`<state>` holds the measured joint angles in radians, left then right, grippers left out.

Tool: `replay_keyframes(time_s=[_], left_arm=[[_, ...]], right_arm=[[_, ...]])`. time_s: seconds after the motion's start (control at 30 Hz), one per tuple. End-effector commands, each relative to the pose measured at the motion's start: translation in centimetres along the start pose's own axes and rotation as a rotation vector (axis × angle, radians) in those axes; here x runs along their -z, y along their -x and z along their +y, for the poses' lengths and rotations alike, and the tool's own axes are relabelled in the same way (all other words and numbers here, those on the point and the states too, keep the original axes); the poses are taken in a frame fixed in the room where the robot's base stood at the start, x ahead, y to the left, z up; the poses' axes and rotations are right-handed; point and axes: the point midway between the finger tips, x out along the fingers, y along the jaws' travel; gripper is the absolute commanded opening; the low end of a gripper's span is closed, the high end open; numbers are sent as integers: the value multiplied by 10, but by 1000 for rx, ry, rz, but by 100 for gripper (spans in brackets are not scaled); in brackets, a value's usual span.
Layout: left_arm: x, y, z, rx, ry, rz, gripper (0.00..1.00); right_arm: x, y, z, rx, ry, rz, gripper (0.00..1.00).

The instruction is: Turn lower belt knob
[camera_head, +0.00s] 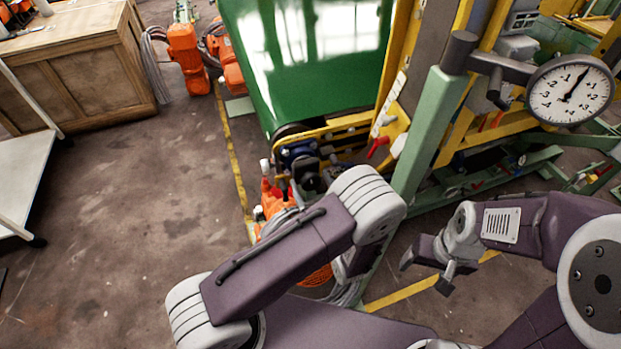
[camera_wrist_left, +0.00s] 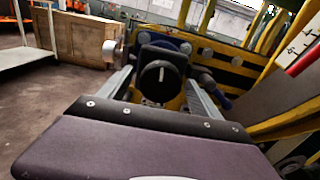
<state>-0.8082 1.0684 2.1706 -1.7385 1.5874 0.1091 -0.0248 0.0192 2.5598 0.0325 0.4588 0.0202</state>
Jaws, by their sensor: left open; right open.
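A round black knob (camera_wrist_left: 152,82) with an upright white line on its face is in the middle of the left wrist view. My left gripper (camera_wrist_left: 160,74) is open, with one finger on each side of the knob. I cannot tell whether the fingers touch it. In the head view, my left forearm covers most of this gripper, and the knob is not clear among dark and blue parts on the yellow machine frame (camera_head: 345,122). My right gripper (camera_head: 427,271) is open and empty, over the floor at the lower right, away from the knob.
A green belt (camera_head: 300,60) rises behind the knob. A pale green post (camera_head: 430,130) carries a dial gauge (camera_head: 570,89) at right. Orange parts (camera_head: 188,55) and a wooden cabinet (camera_head: 85,65) stand at back left.

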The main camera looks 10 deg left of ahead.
Motion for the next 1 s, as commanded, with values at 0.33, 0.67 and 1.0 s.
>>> replay_keyframes(time_s=[0.33,0.67,1.0], left_arm=[[0,0,0,0,0,0,19],[-2,0,0,0,-43,1,12],[-4,0,1,0,-286,2,12]], right_arm=[[0,0,0,0,0,0,74],[1,6,0,0,0,0,74],[3,31,-1,0,0,0,74]])
